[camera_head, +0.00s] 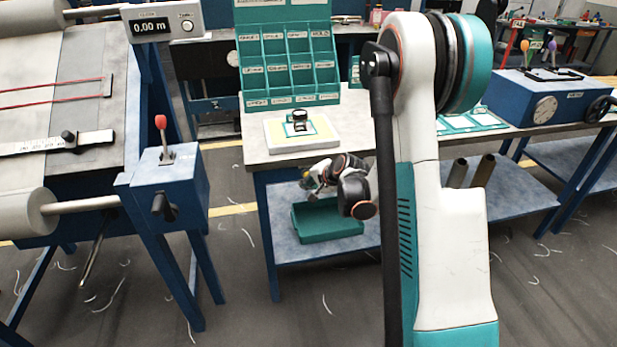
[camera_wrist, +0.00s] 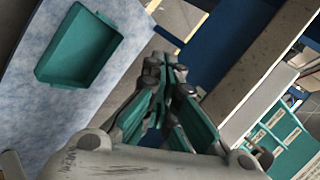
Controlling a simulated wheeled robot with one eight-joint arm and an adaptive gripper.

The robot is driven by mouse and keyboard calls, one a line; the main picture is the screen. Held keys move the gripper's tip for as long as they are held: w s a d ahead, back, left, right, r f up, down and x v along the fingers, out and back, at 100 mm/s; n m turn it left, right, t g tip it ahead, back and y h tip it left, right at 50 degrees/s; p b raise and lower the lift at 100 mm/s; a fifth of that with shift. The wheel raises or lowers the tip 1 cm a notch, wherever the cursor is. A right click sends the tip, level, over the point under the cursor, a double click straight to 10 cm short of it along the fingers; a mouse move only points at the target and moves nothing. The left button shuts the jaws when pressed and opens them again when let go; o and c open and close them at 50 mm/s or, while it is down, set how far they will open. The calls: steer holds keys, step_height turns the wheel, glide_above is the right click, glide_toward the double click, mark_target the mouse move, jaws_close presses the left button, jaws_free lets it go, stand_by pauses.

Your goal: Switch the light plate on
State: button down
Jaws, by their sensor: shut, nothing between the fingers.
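The light plate (camera_head: 275,137) is a flat white slab with a pale yellow top, lying on the grey table near its front edge in the head view. A small black loupe (camera_head: 300,117) stands on it over a teal-bordered card. No switch can be made out on the plate. My gripper (camera_head: 308,187) is in front of the table, below the tabletop and apart from the plate. In the wrist view its fingers (camera_wrist: 166,62) are together and hold nothing. A pale slab edge at the right of that view may be the plate, but I cannot tell.
A teal tray (camera_head: 328,222) lies on the lower shelf below my gripper; it also shows in the wrist view (camera_wrist: 80,45). A teal pigeonhole rack (camera_head: 288,55) stands behind the plate. A blue lever box (camera_head: 165,190) is at the left, with floor between it and the table.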

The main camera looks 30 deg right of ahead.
steer(key=shift+s+a, duration=0.25)
steer(key=shift+s, duration=0.65)
steer(key=shift+s+a, duration=0.3)
steer(key=shift+s, duration=0.6)
steer(key=shift+s+a, duration=0.25)
steer(key=shift+s, duration=0.65)
